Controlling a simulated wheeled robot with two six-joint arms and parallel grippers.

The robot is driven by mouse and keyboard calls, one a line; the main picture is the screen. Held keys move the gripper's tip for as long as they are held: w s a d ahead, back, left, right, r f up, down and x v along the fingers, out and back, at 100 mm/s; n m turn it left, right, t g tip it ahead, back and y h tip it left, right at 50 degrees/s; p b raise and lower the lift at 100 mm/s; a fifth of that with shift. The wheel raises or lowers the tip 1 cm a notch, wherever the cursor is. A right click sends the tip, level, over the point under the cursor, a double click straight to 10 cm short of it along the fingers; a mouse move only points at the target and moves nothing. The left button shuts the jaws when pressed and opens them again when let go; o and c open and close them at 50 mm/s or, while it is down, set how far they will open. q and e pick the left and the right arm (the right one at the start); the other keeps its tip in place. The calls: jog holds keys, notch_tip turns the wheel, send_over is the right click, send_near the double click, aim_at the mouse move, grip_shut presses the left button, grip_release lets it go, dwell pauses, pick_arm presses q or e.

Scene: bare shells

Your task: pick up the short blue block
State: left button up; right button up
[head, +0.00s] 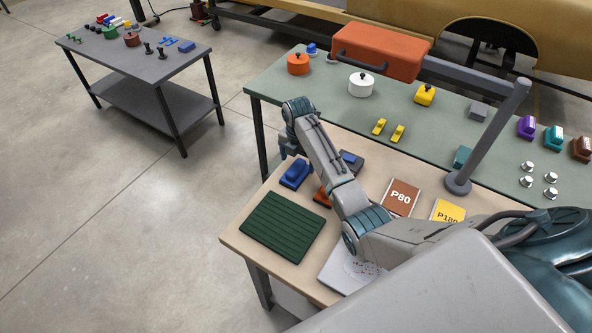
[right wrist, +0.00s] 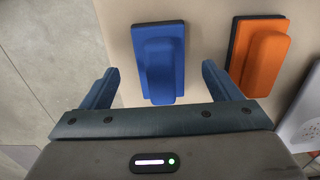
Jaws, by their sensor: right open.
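A blue block (head: 295,174) with a raised rounded grip on a flat dark-edged base sits at the far left part of the wooden table. It also shows in the right wrist view (right wrist: 162,62), upper middle, with its long side running away from the gripper. My right gripper (right wrist: 160,75) is open and empty. Its two fingers are on either side of the block's near part, with clear gaps. I cannot tell the height between them. In the head view my right arm reaches over the wooden table. My left gripper is not in view.
An orange block (right wrist: 262,55) stands close right of the blue one, with a grey block (head: 351,161) beyond. A ridged green mat (head: 268,228) lies in front. Sandpaper sheets (head: 401,197) lie to the right. Another blue block (head: 186,46) is on the far grey table.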

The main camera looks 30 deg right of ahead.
aim_at(296, 166)
jog(key=f, duration=0.1)
jog(key=f+p, duration=0.1)
jog(key=f, duration=0.1)
jog(key=shift+s+a+f+p, duration=0.1)
jog(key=shift+s+a+p, duration=0.2)
jog(key=shift+a, duration=0.1)
jog(key=shift+f, duration=0.45)
jog(key=c, duration=1.1)
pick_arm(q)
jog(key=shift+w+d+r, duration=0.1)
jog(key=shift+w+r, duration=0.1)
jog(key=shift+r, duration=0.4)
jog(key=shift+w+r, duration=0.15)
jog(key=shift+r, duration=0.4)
